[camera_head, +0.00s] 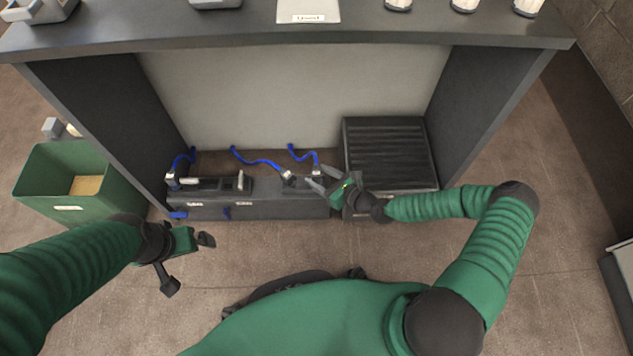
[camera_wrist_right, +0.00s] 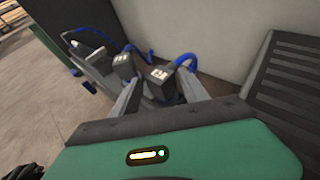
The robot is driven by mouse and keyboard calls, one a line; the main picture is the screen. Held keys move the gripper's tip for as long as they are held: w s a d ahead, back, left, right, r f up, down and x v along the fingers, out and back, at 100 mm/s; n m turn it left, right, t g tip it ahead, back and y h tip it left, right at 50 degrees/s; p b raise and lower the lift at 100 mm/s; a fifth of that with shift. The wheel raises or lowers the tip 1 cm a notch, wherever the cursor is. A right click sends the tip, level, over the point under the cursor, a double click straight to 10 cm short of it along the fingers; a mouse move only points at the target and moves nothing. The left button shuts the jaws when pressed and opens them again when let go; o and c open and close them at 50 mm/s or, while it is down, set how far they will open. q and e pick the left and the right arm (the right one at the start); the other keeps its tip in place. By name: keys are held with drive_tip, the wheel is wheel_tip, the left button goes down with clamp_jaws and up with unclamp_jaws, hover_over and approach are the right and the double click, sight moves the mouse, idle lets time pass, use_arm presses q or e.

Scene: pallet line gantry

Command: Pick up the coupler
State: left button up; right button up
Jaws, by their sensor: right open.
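Grey coupler blocks on blue hoses sit along the low dark manifold box (camera_head: 270,207) under the bench. In the right wrist view, one coupler (camera_wrist_right: 158,78) with a blue hose lies between the fingers of my right gripper (camera_wrist_right: 163,92). A second grey block (camera_wrist_right: 123,64) is just beyond the left finger. I cannot tell whether the fingers touch the coupler. In the head view, my right gripper (camera_head: 313,180) is open at the right end of the box, partly hiding the coupler there. My left gripper (camera_head: 188,264) is open and empty above the floor at left.
A black ribbed step (camera_head: 388,150) stands right of the box, close to my right wrist. A green bin (camera_head: 70,180) stands at left. The bench top (camera_head: 240,32) and its dark side panels (camera_head: 490,105) frame the space. The floor in front is clear.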

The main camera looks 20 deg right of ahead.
drive_tip(key=b+x, duration=0.2)
drive_tip(key=x, duration=0.2)
drive_tip(key=shift+w+f+b, duration=0.25)
drive_tip(key=shift+f+b, duration=0.05)
drive_tip(key=shift+b, duration=0.1)
drive_tip(key=shift+w+a, duration=0.1)
drive_tip(key=shift+w, duration=0.1)
drive_tip(key=shift+r, duration=0.2)
clamp_jaws()
